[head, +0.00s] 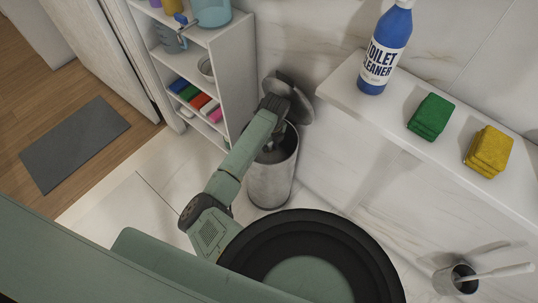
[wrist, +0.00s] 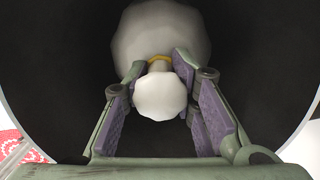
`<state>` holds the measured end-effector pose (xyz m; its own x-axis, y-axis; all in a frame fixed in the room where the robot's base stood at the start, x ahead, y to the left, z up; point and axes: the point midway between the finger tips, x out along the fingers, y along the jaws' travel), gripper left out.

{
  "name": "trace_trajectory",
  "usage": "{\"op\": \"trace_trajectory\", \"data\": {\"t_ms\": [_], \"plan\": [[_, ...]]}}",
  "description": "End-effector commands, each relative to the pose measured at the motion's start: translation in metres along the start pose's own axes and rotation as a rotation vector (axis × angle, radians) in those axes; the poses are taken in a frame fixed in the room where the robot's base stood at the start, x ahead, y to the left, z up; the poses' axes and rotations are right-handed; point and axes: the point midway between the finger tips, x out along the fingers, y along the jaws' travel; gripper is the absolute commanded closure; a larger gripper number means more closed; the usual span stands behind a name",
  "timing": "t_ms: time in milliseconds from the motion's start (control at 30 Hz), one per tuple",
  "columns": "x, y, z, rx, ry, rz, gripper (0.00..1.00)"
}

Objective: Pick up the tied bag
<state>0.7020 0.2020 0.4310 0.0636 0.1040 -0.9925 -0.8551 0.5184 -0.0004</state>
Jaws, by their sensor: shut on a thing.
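The tied bag (wrist: 162,28) is white with a yellow tie round its neck and a rounded tuft on top. In the wrist view it is inside the dark interior of the bin. My gripper (wrist: 159,64) is shut on the bag's neck by the tie, one purple-padded finger on each side. In the head view the metal bin (head: 272,183) stands by the shelf, with its round lid (head: 296,97) tipped up at the back. My arm reaches to the bin's mouth; the bag and the fingertips cannot be made out there.
A white shelf (head: 236,75) with bottles and folded cloths stands left of the bin. A brush holder (head: 456,280) is at lower right. A grey mat (head: 75,143) lies left.

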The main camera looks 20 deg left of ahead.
Motion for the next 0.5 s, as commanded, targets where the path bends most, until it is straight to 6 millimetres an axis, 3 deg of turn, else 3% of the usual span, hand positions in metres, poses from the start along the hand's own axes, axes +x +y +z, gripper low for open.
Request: {"op": "trace_trajectory", "data": {"t_ms": [267, 500], "plan": [[-0.019, -0.001, 0.004, 0.000, -0.003, -0.002, 1.00], [-0.068, -0.001, 0.010, 0.002, -0.005, -0.003, 1.00]]}}
